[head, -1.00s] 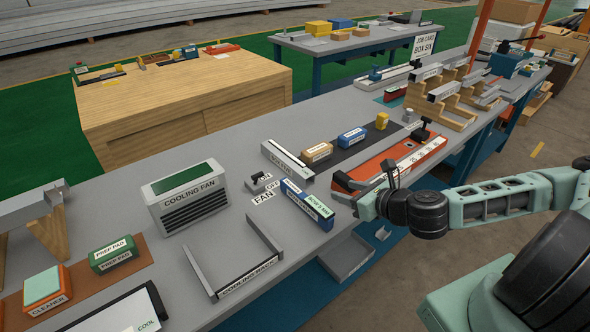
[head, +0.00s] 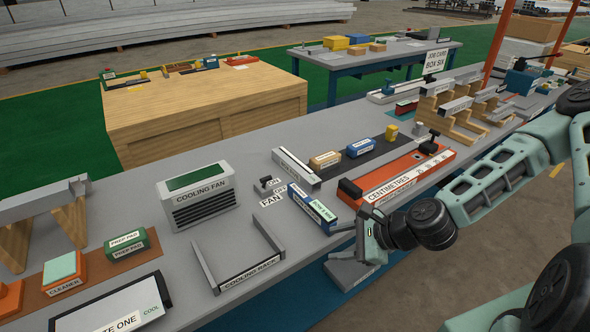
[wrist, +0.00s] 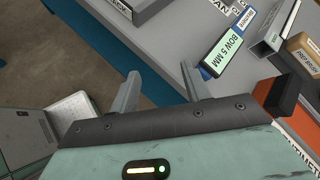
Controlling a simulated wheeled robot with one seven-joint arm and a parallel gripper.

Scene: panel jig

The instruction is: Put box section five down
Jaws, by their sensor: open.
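A grey metal box section (head: 297,168) with a white label lies flat on the bench, beside the fan switch; its label is too small to read surely, so I cannot confirm it is section five. It also shows at the top right of the wrist view (wrist: 270,38). My gripper (head: 343,240) is at the bench's front edge, apart from that section. In the wrist view my gripper (wrist: 158,88) has its two fingers spread with nothing between them. Other grey sections (head: 455,107) rest on wooden stands farther along the bench.
A blue and green BOW 5 MM block (head: 312,208) lies near my gripper. The red centimetre rule (head: 410,170) is to its right. The cooling rack (head: 247,270) and cooling fan (head: 198,195) stand left. A job card (head: 436,62) at the back reads BOX SIX.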

